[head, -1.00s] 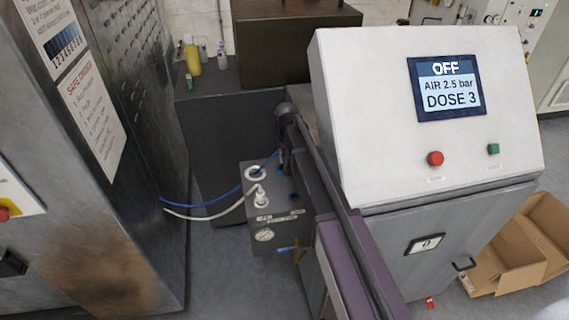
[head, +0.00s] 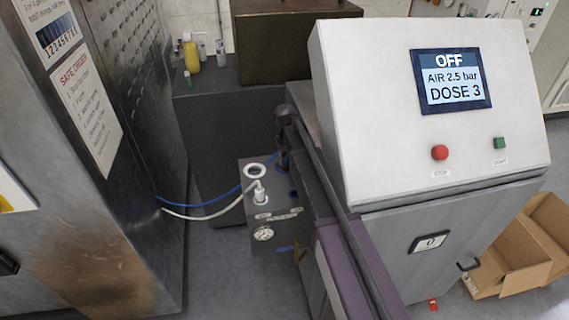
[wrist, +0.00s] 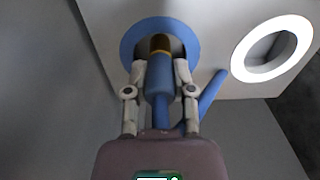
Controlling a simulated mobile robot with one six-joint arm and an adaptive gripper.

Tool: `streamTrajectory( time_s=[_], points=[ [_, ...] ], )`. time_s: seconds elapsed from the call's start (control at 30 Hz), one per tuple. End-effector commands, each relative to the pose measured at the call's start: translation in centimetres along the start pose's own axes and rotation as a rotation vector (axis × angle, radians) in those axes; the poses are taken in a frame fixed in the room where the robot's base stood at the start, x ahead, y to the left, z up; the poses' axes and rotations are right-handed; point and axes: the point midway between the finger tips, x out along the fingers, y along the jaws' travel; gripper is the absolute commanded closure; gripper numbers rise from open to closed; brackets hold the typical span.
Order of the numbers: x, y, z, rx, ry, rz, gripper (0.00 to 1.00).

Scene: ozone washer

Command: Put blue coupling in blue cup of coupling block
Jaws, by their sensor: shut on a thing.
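My gripper (wrist: 161,72) is shut on the blue coupling (wrist: 159,80), with a finger on each side. The coupling's brass tip (wrist: 160,44) points at the blue cup (wrist: 130,45), a blue ring around a dark opening. The tip overlaps the opening; I cannot tell if it has entered. In the head view, the grey coupling block (head: 251,215) stands left of my arm, and my gripper (head: 284,165) is over its back right part, largely hiding the coupling and blue cup. The white cup (head: 260,171) is beside it and looks empty; it also shows in the wrist view (wrist: 272,49).
A white coupling (head: 260,194) with a white hose (head: 205,217) stands on the block's top. A blue hose (head: 205,206) runs from the steel cabinet (head: 90,200) to my gripper. The control console (head: 385,150) stands close right of my arm. A gauge (head: 263,234) is on the block's front.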

Motion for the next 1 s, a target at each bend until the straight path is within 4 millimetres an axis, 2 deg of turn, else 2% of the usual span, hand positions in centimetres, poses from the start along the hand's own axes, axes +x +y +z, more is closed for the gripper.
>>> streamTrajectory(
  time_s=[0.5, 0.53, 0.6, 0.63, 1.0],
  points=[
    [0.51, -0.02, 0.00, 0.000, 0.000, 0.000, 1.00],
    [0.38, -0.02, 0.00, 0.000, 0.000, 0.000, 0.59],
    [0.35, -0.02, 0.00, 0.000, 0.000, 0.000, 0.38],
    [0.35, -0.02, 0.00, 0.000, 0.000, 0.000, 0.33],
    [0.33, 0.00, 0.01, 0.000, 0.000, 0.000, 0.33]
  ],
)
